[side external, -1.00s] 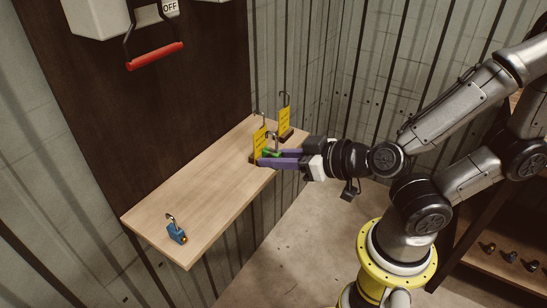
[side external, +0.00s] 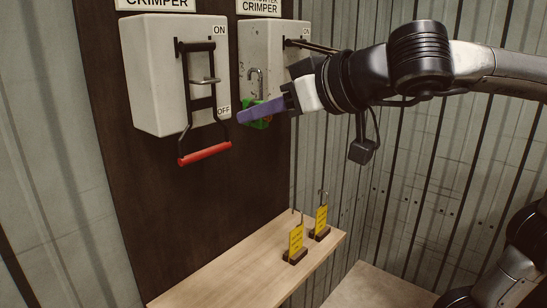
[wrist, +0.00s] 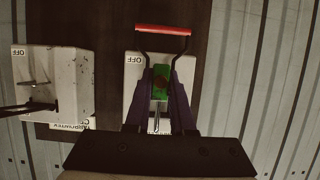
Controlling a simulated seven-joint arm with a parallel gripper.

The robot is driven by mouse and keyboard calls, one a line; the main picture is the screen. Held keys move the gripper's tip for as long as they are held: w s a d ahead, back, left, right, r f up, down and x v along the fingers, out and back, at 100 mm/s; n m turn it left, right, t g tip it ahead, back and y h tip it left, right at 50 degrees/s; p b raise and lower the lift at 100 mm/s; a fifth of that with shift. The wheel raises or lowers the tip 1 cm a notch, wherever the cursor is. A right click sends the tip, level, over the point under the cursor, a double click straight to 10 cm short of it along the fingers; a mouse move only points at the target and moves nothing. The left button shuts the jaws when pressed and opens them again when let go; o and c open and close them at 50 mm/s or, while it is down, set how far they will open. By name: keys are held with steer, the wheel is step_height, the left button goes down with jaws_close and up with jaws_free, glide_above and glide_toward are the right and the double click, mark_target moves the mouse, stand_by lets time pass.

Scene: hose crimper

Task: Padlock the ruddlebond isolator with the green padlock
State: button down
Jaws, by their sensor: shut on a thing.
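My gripper (side external: 262,110) is shut on the green padlock (side external: 257,122), holding it well above the shelf. The padlock's silver shackle points up; it also shows between the fingers in the wrist view (wrist: 160,82). The left isolator box (side external: 163,75) has its red-handled lever (side external: 205,153) down at OFF, with a metal staple (side external: 205,81) standing out through the lever frame. The padlock hangs to the right of this staple, apart from it in the side view. The right isolator box (side external: 262,45) has its lever up by ON. The names above CRIMPER are cut off.
A dark board (side external: 110,190) backs the boxes. The right box's raised lever (side external: 312,46) sticks out behind my gripper. Corrugated walls stand on both sides.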

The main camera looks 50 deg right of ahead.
mark_target(202, 107)
steer(key=shift+w+a+r, duration=0.1)
steer(key=shift+r, duration=0.35)
steer(key=shift+w+f, duration=0.1)
steer(key=shift+w, duration=0.2)
steer(key=shift+w+f, duration=0.15)
steer(key=shift+w, duration=4.15)
steer(key=shift+f, duration=0.75)
steer(key=c, duration=0.7)
jaws_free()
steer(key=shift+s, duration=0.1)
